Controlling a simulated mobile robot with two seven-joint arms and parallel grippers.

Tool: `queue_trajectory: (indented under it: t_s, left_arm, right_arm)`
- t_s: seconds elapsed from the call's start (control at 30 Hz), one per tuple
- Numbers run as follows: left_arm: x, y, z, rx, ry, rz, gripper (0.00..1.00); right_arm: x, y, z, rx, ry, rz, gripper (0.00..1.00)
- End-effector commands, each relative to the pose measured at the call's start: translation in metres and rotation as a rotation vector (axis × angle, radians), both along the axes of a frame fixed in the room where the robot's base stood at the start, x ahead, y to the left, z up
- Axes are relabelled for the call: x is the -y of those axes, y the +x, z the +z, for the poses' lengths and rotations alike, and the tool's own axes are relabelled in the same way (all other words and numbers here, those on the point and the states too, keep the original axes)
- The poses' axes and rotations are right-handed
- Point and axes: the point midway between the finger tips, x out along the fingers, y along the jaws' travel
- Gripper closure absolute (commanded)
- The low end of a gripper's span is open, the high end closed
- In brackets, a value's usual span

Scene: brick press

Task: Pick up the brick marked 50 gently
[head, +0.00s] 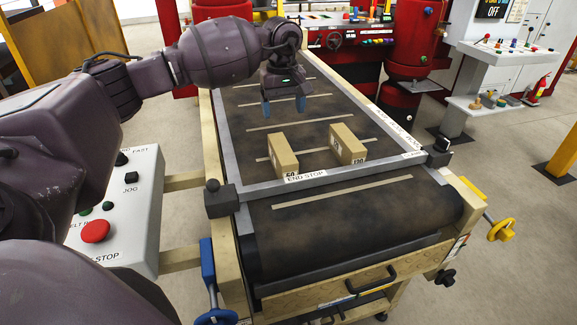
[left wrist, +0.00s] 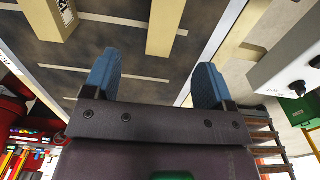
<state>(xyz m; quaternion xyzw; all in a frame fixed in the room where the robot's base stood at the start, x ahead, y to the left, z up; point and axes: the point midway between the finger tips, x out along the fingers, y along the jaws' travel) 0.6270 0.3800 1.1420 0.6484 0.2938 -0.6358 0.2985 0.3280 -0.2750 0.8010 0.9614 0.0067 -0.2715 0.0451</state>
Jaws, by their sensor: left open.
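The brick marked 50 (head: 284,155) is a tan block on the dark conveyor belt, just behind the end stop bar, its label partly cut off by the bar. My left gripper (head: 284,107) is open and empty above the belt, on the far side of this brick and apart from it. In the left wrist view, the brick (left wrist: 166,25) shows at the top, beyond the gap between my blue fingertips (left wrist: 156,75); its label is out of sight there. My right gripper is not in view.
A second tan brick (head: 347,144), marked 120, stands to the right with a gap between. The grey end stop bar (head: 335,180) crosses the belt in front of both. Grey side rails (head: 222,135) edge the belt. A control box (head: 120,210) with a red button stands at left.

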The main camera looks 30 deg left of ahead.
Motion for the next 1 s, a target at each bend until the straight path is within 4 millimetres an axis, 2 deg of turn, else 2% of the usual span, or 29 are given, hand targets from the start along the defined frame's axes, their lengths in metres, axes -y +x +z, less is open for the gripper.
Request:
queue_trajectory:
  t_s: [0.03,0.2,0.37,0.53,0.7,0.87,1.0]
  left_arm:
    - [0.0,0.001,-0.018,-0.01,-0.001,0.0,0.22]
    - [0.0,0.002,-0.033,-0.018,-0.001,0.0,0.22]
    - [0.001,0.002,-0.041,-0.02,-0.003,0.0,0.22]
    - [0.0,0.001,-0.062,-0.02,-0.002,0.001,0.22]
    - [0.0,0.001,-0.084,-0.019,-0.002,0.0,0.22]
    - [0.0,0.0,-0.091,-0.018,-0.002,0.0,0.22]
    - [0.0,-0.004,-0.104,-0.02,-0.002,0.0,0.22]
  right_arm:
    - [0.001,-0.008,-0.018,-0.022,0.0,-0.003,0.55]
    - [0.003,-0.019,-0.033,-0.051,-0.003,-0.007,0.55]
    - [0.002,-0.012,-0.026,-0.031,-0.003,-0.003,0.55]
    - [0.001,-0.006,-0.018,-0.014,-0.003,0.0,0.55]
    - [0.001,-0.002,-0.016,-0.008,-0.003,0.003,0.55]
    - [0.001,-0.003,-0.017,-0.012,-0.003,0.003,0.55]
    - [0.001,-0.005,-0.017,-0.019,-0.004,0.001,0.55]
